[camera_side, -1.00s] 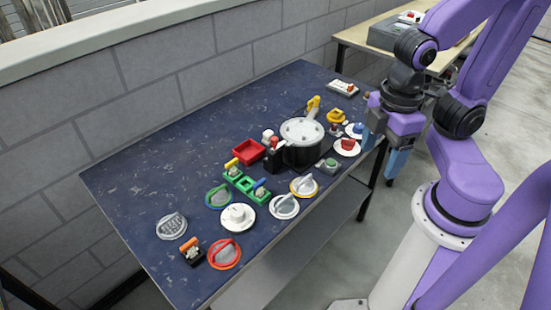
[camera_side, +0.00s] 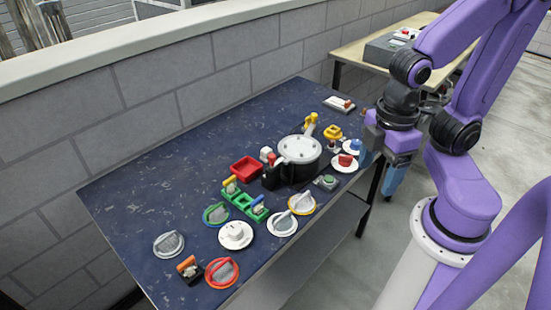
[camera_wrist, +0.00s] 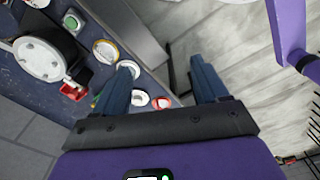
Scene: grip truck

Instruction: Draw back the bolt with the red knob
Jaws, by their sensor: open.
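A wooden table (camera_side: 360,52) stands behind. The blue table's left part is bare.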

